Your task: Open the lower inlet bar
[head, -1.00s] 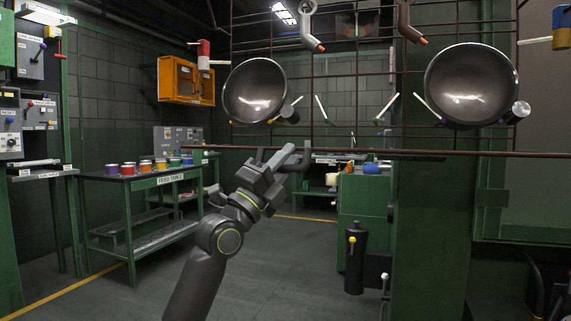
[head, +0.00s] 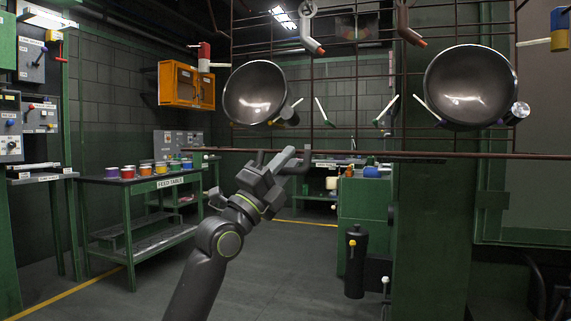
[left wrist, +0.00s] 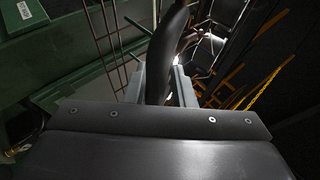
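A long thin horizontal bar (head: 400,154) crosses below the hanging pans in the head view. I cannot tell whether it is the lower inlet bar, as no label shows on it. My left gripper (head: 288,160) is raised, its fingertips close to the underside of this bar; I cannot tell whether they touch it. In the left wrist view the pale fingers stand apart around a dark, curved, unidentified shape (left wrist: 163,55). Whether the fingers grip it is not clear. My right gripper is not in view.
Two dark pans (head: 255,92) and (head: 470,85) hang on a wire grid above. A table (head: 135,185) with several coloured cups stands at the left. A green cabinet (head: 365,215) stands right of my arm. The floor between them is clear.

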